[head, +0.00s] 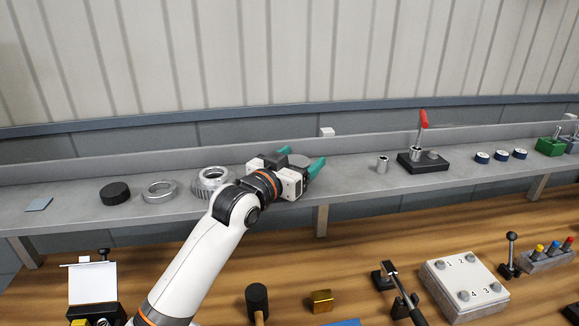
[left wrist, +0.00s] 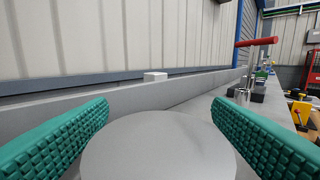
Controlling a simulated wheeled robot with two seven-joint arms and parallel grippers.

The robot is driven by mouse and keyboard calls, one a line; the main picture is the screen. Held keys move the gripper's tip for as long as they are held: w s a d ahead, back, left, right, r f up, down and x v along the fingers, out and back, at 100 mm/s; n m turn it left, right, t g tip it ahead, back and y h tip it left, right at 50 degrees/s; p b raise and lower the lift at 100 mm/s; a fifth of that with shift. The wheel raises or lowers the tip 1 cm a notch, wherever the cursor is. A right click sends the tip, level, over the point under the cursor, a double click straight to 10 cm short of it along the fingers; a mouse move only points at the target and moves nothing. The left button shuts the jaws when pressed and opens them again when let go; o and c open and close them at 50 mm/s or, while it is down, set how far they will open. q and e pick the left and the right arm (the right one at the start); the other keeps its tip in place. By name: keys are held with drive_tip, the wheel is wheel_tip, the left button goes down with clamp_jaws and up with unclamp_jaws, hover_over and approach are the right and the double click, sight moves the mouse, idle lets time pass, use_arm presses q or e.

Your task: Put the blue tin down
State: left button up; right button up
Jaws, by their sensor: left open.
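My left gripper (head: 302,157) is at the grey shelf with its two green fingers spread open. Between the fingers is a round thing with a flat grey top (left wrist: 158,148). In the left wrist view a gap shows between it and the right finger; contact on the left is unclear. Its sides are hidden, so I cannot tell whether it is the blue tin. It appears to be at the shelf, but its underside is hidden. Several small dark blue round pieces with pale tops (head: 501,155) stand farther right on the shelf. My right gripper is not in view.
Left on the shelf (head: 345,183) are metal rings (head: 159,190) and a black disc (head: 115,193). Right are a small metal cylinder (head: 382,164) and a red-handled press (head: 424,140). A white block (head: 327,132) is on the back ledge. Bare shelf shows right of the gripper.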

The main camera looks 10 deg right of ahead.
use_arm(q)
drive_tip(key=b+v, duration=0.2)
drive_tip(key=v, duration=1)
